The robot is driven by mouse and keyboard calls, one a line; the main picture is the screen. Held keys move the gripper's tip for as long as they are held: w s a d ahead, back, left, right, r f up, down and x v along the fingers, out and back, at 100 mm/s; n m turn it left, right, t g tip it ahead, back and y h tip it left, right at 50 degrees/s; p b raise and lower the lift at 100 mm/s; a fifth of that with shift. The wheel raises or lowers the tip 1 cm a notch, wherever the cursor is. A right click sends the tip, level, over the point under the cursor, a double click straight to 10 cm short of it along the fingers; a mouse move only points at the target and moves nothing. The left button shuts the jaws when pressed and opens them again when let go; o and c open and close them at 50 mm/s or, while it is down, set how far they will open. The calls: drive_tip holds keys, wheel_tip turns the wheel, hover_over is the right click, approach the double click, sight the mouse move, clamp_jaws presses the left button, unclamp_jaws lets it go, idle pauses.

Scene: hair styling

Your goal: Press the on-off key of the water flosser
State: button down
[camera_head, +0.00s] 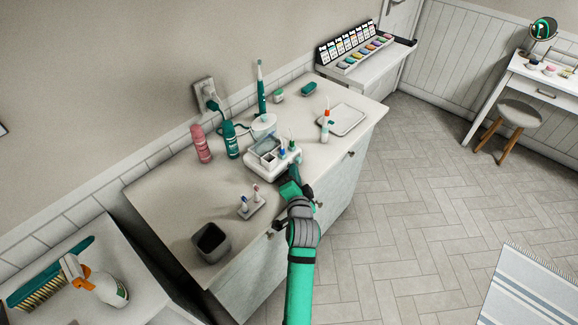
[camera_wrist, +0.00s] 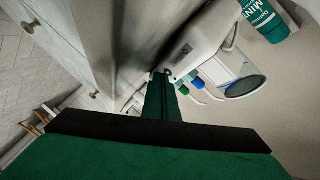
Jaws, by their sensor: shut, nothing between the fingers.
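The water flosser (camera_head: 262,170) is a white unit with a clear tank, standing near the front edge of the white cabinet top. In the wrist view its white body (camera_wrist: 205,28) is at upper middle, with a small grey patch on its side. I cannot tell whether that patch is the on-off key. My gripper (camera_head: 296,172) is shut and empty, at the flosser's front right side. In the wrist view the shut fingertips (camera_wrist: 161,76) are very close to the body's lower edge; I cannot tell whether they touch. The fingers may hide part of that side.
A toothbrush holder (camera_head: 252,208) and dark cup (camera_head: 211,241) stand left of my arm. Pink (camera_head: 201,144) and green (camera_head: 231,140) bottles stand behind the flosser. Bare floor lies right of the cabinet.

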sight(310, 183)
drive_tip(key=shift+s, duration=0.1)
drive_tip(key=shift+s+d, duration=0.35)
drive_tip(key=shift+d, duration=0.2)
drive_tip(key=shift+s+d, duration=0.75)
drive_tip(key=shift+d, duration=0.3)
drive_tip(key=shift+s+d, duration=0.75)
drive_tip(key=shift+d, duration=0.25)
